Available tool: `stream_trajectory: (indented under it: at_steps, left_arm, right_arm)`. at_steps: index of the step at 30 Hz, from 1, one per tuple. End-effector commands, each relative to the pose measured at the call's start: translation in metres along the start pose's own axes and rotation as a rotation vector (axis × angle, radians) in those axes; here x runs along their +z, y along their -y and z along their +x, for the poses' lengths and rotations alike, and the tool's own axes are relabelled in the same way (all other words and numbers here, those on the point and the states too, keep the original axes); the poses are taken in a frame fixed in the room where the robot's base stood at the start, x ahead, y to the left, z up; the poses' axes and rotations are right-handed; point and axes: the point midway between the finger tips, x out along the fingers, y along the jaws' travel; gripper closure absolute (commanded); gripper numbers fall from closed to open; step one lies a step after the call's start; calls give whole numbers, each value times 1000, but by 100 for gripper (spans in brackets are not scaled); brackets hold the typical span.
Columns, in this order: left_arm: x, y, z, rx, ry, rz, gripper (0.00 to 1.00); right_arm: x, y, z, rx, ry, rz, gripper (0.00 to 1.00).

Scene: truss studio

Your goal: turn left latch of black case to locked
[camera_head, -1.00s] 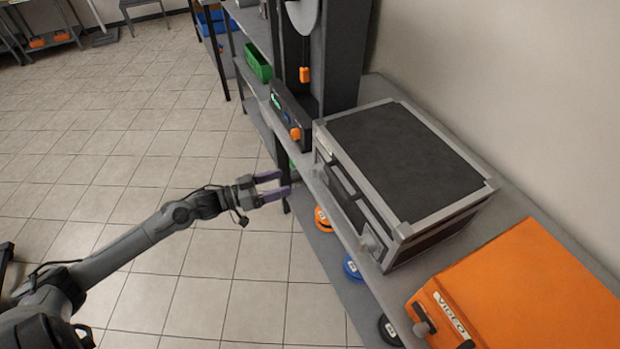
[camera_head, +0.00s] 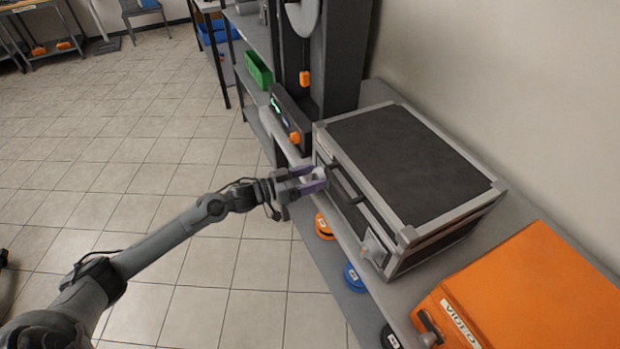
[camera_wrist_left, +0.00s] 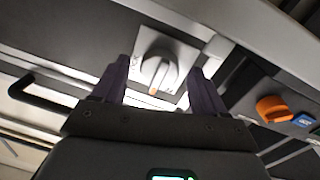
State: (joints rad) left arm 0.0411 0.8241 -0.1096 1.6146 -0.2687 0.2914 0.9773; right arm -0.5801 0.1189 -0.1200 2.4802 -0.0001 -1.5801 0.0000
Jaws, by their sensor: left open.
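The black case (camera_head: 395,165) with grey metal edges lies on the shelf, its front with a dark handle (camera_head: 347,184) facing my left arm. My left gripper (camera_head: 316,178) is open at the left end of the case front. In the wrist view its purple fingers (camera_wrist_left: 158,88) stand on either side of the knob; I cannot tell whether they touch it. The right latch (camera_head: 373,247) shows at the near end. My right gripper is not in view.
An orange case (camera_head: 530,295) marked VIDEO stands at the near right on the same shelf. A dark machine with an orange knob (camera_head: 295,137) stands beyond the black case. Blue and orange discs lie on the lower shelf. The floor on the left is clear.

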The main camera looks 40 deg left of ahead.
Motion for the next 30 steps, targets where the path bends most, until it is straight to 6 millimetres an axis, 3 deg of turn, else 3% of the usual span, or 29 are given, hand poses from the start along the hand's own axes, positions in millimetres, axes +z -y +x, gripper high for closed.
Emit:
stream_trajectory:
  at_steps: [7, 18, 30]
  left_arm:
    - [0, 0, 0, 0, 0, 0, 29]
    - [0, 0, 0, 0, 0, 0, 83]
    - [-3, -1, 0, -1, 6, 82, 83]
  right_arm:
    - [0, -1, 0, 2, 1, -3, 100]
    - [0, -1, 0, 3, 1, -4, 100]
    - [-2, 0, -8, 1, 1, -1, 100]
